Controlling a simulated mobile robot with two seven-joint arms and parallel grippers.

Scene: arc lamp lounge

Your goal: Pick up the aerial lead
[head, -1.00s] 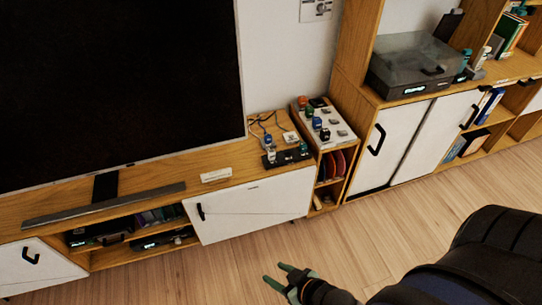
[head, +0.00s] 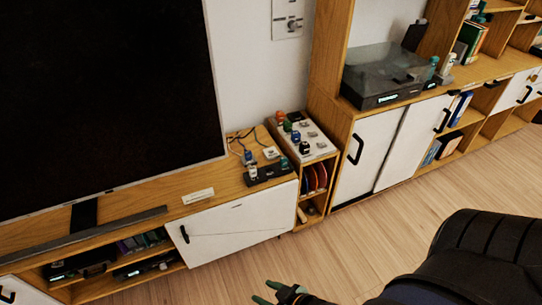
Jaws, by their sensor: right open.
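A thin dark lead (head: 236,140) lies curled on the right end of the wooden TV bench, by the wall. It is small, and I cannot tell for sure that it is the aerial lead. Small plugs or connectors stand near it on a black strip (head: 272,176). My right gripper (head: 268,293) is at the bottom edge, over the floor in front of the bench, partly cut off. Its greenish fingers are apart and empty, well away from the lead. My left gripper is not in view.
A large black TV (head: 105,95) stands on the bench. A white panel with coloured knobs (head: 312,140) tops a small shelf unit to the right. A turntable (head: 385,75) sits on the cabinet further right. The wooden floor (head: 350,255) in front is clear.

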